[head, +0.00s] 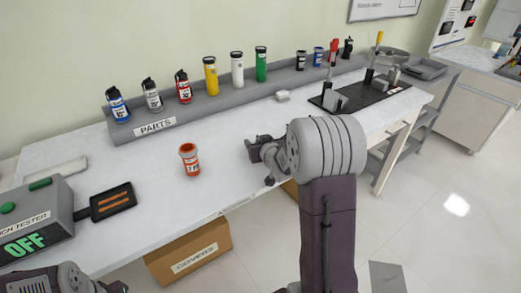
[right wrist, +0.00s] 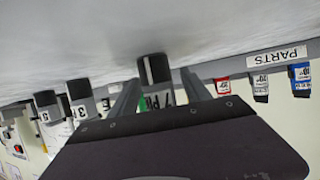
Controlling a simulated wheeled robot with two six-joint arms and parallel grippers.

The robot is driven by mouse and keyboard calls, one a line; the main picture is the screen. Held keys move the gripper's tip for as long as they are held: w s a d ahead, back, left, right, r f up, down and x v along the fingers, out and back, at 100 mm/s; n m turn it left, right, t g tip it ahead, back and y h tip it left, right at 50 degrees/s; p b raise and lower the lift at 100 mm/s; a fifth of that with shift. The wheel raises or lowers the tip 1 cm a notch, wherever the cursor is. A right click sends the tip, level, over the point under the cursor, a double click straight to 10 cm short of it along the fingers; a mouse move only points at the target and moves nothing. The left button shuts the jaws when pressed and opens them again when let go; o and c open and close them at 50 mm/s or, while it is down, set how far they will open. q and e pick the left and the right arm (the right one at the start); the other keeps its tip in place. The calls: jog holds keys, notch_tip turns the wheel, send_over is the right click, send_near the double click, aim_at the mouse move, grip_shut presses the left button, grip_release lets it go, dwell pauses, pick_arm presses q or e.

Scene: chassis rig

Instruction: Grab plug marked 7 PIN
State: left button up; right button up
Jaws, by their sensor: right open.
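In the right wrist view, which is upside down, a dark-ended plug (right wrist: 154,70) appears between my right gripper's fingers. Its partly covered label seems to read "7 PI". I cannot tell for sure which plug in the head view it is. My right gripper (head: 260,162) is open and empty above the bench, right of an orange cylinder (head: 190,162) whose label is too small to read. Yellow (head: 210,76), white (head: 237,70) and green (head: 261,64) plugs stand on the rail behind. My left gripper (head: 112,288) is at the bottom left edge, mostly cut off.
A grey rail (head: 190,109) marked PARTS runs along the back, with blue, white and red bottles at its left. A tester box (head: 40,208) reading OFF and a dark tray (head: 108,203) are at left. A black fixture (head: 365,93) is at right. The bench middle is mostly clear.

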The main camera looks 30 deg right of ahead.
jog(key=shift+r, duration=0.15)
grip_shut()
jog(key=r+p, duration=0.1)
jog(key=r, duration=0.1)
jog(key=r+p, duration=0.1)
jog(key=r, duration=0.2)
jog(key=shift+s+d, duration=0.1)
jog(key=shift+d, duration=0.1)
jog(key=s+d+r+p, duration=0.4)
jog(key=d+r+p, duration=0.2)
jog(key=d, duration=0.4)
jog(key=shift+d, duration=0.25)
